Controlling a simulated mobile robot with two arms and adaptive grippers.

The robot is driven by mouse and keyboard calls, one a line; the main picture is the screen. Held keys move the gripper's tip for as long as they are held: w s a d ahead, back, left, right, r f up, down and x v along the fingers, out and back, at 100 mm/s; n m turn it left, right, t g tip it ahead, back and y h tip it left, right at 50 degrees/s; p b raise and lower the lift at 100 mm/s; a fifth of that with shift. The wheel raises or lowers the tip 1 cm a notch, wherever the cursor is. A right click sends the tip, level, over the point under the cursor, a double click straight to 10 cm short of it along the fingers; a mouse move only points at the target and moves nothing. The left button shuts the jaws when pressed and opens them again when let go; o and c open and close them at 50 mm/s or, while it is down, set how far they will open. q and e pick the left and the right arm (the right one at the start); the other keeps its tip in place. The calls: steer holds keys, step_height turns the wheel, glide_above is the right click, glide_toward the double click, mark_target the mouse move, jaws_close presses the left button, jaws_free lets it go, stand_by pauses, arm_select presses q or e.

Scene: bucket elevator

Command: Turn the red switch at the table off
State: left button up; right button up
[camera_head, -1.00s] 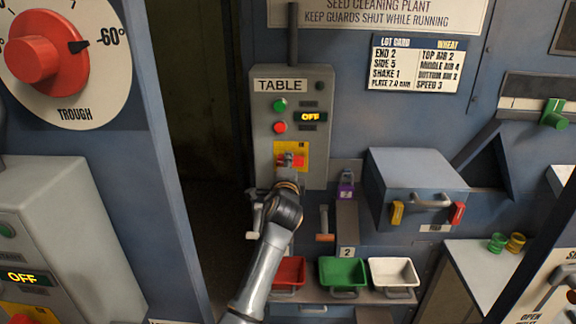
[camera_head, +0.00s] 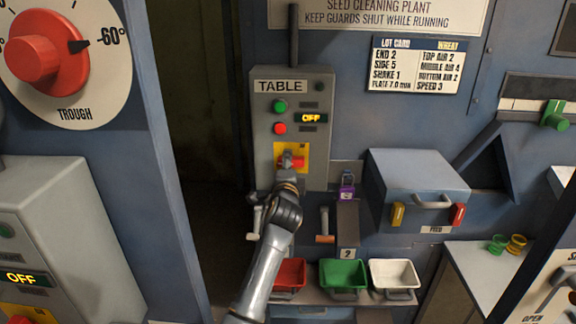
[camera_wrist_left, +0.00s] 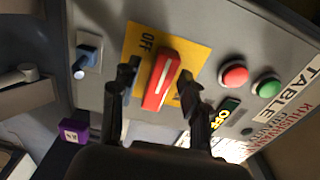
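The red switch (camera_head: 293,162) sits on a yellow plate low on the grey TABLE box (camera_head: 318,88). In the left wrist view the red handle (camera_wrist_left: 161,80) has a white line, and an OFF label (camera_wrist_left: 147,43) is printed beside it. The display (camera_head: 311,118) on the box reads OFF. My left gripper (camera_wrist_left: 158,84) is open, with one finger on either side of the handle and small gaps seeming to show. In the head view my left gripper (camera_head: 290,178) is just below the switch and partly hides it. My right gripper is not in view.
Green (camera_head: 280,106) and red (camera_head: 280,129) buttons are above the switch. Red, green and white trays (camera_head: 394,272) stand below. A dark opening (camera_head: 205,120) lies left of the box.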

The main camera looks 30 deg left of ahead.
arm_select(q)
steer(key=v, duration=1.2)
stand_by(0.4)
steer(key=s+d+f+g+h+b, duration=0.1)
steer(key=d+f+g+h, duration=0.2)
steer(key=f, duration=1.4)
steer(key=d+f+g+h+b, duration=0.1)
steer(key=d+f+h, duration=0.3)
steer(key=f, duration=1.3)
steer(key=s+d+f+n+g+h+b, duration=0.1)
steer(key=s+d+f+n+g, duration=0.15)
steer(key=s+f, duration=0.65)
steer(key=s+d+f+n+g, duration=0.1)
steer(key=s+d+f, duration=0.3)
steer(key=f, duration=0.8)
steer(key=s+f+n+g, duration=0.2)
steer(key=s+f, duration=0.4)
steer(key=s, duration=0.6)
steer(key=s+f+n+g+h+b, duration=0.1)
steer(key=s+f, duration=0.5)
steer(key=s, duration=0.6)
steer(key=s+f+n+g+b, duration=0.1)
steer(key=s+f, duration=0.5)
steer(key=s, duration=0.6)
steer(key=n+g, duration=0.1)
steer(key=g, duration=0.1)
steer(key=shift+s+f+n+g+h, duration=0.25)
steer(key=shift+n+g+h, duration=0.05)
steer(key=shift+n+g, duration=0.05)
